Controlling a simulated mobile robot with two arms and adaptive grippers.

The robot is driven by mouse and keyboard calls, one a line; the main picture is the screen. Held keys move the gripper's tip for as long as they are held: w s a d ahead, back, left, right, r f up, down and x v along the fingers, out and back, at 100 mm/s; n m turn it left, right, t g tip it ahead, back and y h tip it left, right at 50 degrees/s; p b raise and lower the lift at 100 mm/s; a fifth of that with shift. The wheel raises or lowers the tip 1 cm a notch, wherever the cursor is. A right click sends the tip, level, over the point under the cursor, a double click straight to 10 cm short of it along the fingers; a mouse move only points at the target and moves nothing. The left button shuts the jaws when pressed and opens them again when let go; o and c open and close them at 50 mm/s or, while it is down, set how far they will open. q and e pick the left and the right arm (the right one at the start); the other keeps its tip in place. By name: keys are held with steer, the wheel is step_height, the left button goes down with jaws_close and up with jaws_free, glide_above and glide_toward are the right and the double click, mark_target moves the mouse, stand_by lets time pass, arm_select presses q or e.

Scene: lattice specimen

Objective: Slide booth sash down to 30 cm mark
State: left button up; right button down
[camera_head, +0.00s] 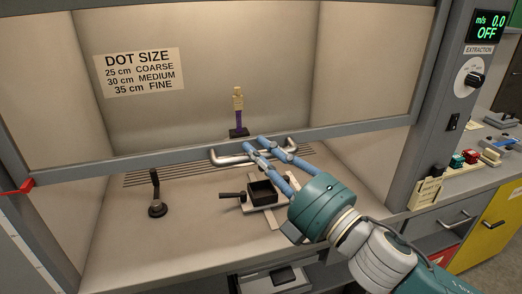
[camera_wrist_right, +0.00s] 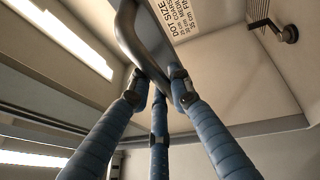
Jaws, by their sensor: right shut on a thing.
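The booth sash (camera_head: 160,157) is a glazed panel with a grey bottom rail, partly raised above the work surface. A silver bar handle (camera_head: 230,159) runs along the middle of this rail. My right gripper (camera_head: 263,147) has its blue fingers closed around the handle. The right wrist view shows the fingers meeting on the handle (camera_wrist_right: 147,45). A red pointer (camera_head: 17,187) sits at the left end of the rail; the scale marks beside it are too small to read. My left gripper is not in view.
Inside the booth stand a small figure (camera_head: 238,110) on a purple post, a black square tray (camera_head: 263,191) on a white cross-shaped base and a dark stand (camera_head: 156,200). The extraction display (camera_head: 487,27) reads 0.0 OFF.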

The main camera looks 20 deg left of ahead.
steer(key=c, duration=1.6)
jaws_free()
steer(key=shift+o, duration=0.2)
steer(key=v, duration=1.2)
